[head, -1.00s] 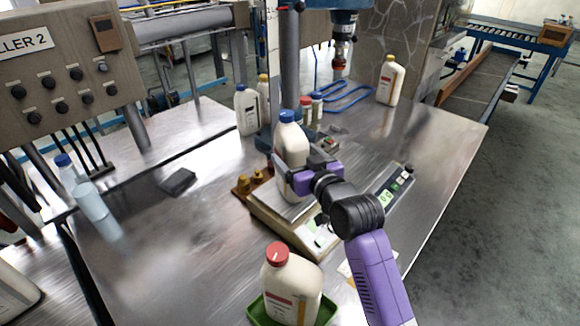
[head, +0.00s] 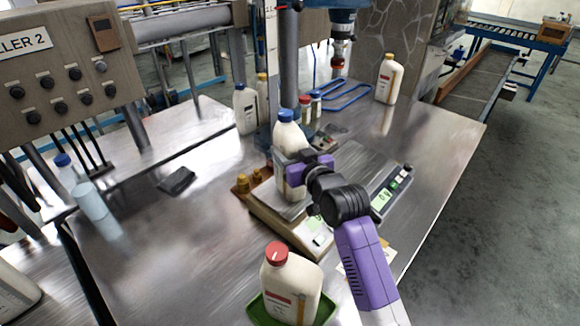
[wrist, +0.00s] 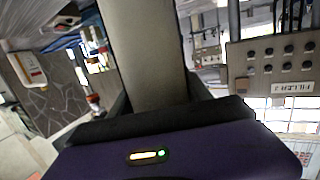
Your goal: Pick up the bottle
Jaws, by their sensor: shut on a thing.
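A cream-white bottle with a blue cap (head: 289,140) stands upright at the left scale in the head view. My purple and black gripper (head: 300,170) is shut on this bottle from the right side. The bottle's lower part is partly hidden by the gripper, and I cannot tell whether its base touches the scale plate. In the wrist view a broad pale surface (wrist: 143,50), the bottle, fills the space between the fingers above the purple gripper body.
A red-capped bottle (head: 290,285) stands in a green tray (head: 262,312) at the front. The left scale (head: 290,226) lies under the held bottle. A second scale (head: 388,194) is to the right. The table's right side is clear.

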